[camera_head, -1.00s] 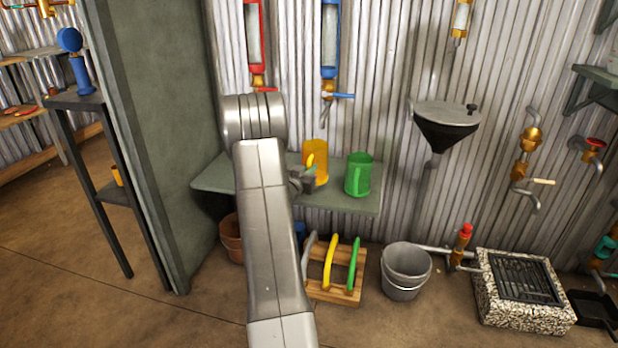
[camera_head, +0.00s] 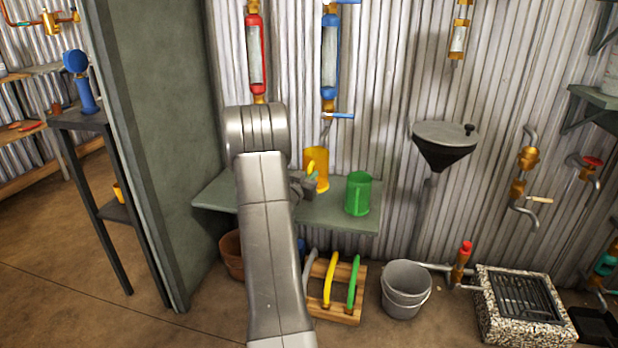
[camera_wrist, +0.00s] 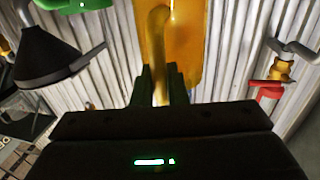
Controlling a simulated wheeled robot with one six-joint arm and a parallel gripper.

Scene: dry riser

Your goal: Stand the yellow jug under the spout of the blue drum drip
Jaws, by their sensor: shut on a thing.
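The yellow jug (camera_head: 319,160) is upright near the wall, over the grey shelf. My gripper (camera_head: 309,182) is shut on its handle; in the wrist view the handle (camera_wrist: 160,48) runs down between the two dark fingers (camera_wrist: 160,86). The blue drum drip (camera_head: 330,58) hangs on the corrugated wall above, with a blue-lever tap (camera_head: 339,115). Its grey spout (camera_head: 325,133) comes down just above the jug's rim in the head view. Whether the jug's base touches the shelf, and whether the spout is exactly over its mouth, I cannot tell.
A green jug (camera_head: 357,194) stands on the grey shelf (camera_head: 340,220), right of the yellow one. A red drum drip (camera_head: 256,50) hangs to the left. A black funnel (camera_head: 444,150) is at right. A bucket (camera_head: 406,289) and a wooden rack (camera_head: 340,312) are below.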

